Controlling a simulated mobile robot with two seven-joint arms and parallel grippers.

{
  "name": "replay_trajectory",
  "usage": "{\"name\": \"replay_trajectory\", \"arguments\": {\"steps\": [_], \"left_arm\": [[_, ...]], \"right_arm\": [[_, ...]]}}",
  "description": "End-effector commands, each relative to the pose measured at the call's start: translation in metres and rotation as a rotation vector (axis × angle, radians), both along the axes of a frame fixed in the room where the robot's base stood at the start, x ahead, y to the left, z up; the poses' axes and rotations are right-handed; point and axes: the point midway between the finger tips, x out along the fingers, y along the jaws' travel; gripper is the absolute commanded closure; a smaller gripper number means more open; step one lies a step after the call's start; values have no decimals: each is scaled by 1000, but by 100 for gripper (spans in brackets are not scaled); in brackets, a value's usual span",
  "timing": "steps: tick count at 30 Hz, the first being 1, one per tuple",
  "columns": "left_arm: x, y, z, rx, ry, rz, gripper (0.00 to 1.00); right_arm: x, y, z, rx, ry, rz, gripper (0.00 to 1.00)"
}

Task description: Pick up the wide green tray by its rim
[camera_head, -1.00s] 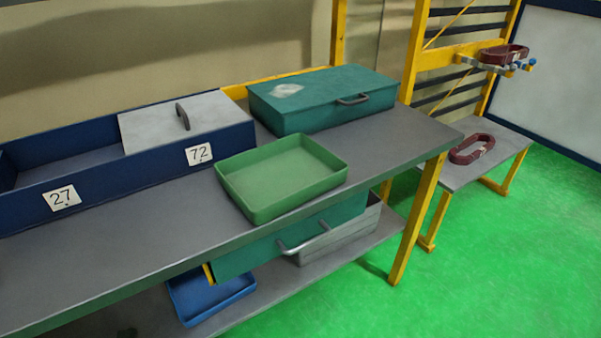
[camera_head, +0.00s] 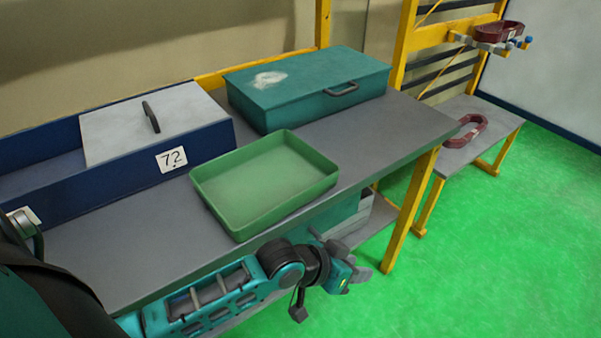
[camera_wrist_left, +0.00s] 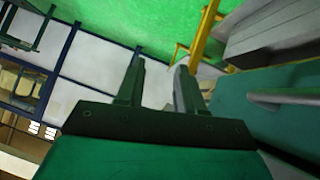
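The wide green tray (camera_head: 235,222) sits flat on the grey workbench, open side up, near its front edge. It looks empty. My left arm reaches in low from the left, in front of the bench. My left gripper (camera_head: 357,273) is below and to the right of the tray, apart from it. In the left wrist view its two fingers (camera_wrist_left: 160,65) stand apart with nothing between them. The tray cannot be made out in the left wrist view. My right gripper is not seen.
A teal lidded case (camera_head: 310,92) stands behind the tray. A blue bin (camera_head: 140,182) marked 72 with a grey lid (camera_head: 150,125) is to its left. A teal drawer (camera_wrist_left: 270,100) is close to my left gripper. The bench top (camera_head: 400,135) right of the tray is clear.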

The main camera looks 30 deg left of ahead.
Motion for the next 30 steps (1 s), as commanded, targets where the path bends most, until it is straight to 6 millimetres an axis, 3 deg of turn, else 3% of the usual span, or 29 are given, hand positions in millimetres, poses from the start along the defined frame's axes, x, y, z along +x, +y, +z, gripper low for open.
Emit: {"name": "replay_trajectory", "arguments": {"steps": [1,6,12,24,30], "left_arm": [[14,-3,17,5,22,-34,63],[34,-5,55,43,155,-126,63],[44,21,104,165,328,-175,63],[25,118,214,445,663,-79,63],[15,138,234,489,729,-44,63]], "right_arm": [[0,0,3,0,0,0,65],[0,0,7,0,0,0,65],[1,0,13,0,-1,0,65],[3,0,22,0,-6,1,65],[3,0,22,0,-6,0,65]]}}
